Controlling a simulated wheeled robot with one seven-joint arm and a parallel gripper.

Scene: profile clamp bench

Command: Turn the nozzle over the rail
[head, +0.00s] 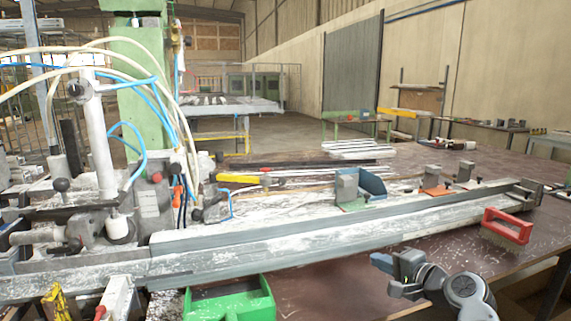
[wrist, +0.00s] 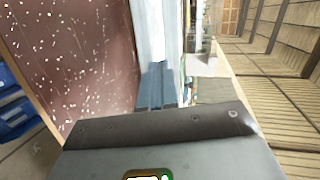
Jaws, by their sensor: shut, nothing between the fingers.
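The rail (head: 330,231) is a long grey metal profile dusted with white, running across the bench from left to right. On the left stands a machine with a white upright post, blue and cream hoses and a small white cylinder (head: 119,226) above the rail's left part. I cannot tell for certain which part is the nozzle. My gripper (head: 381,262) is in front of the rail, right of the middle, apart from the machine. Its blue fingers are together and empty. They also show in the wrist view (wrist: 157,84), pointing towards a pale strip that may be the rail.
A green bin (head: 232,300) stands at the front edge, left of my gripper. A red-handled brush (head: 507,226) lies at the right. The brown table top (head: 330,285) between green bin and gripper is clear.

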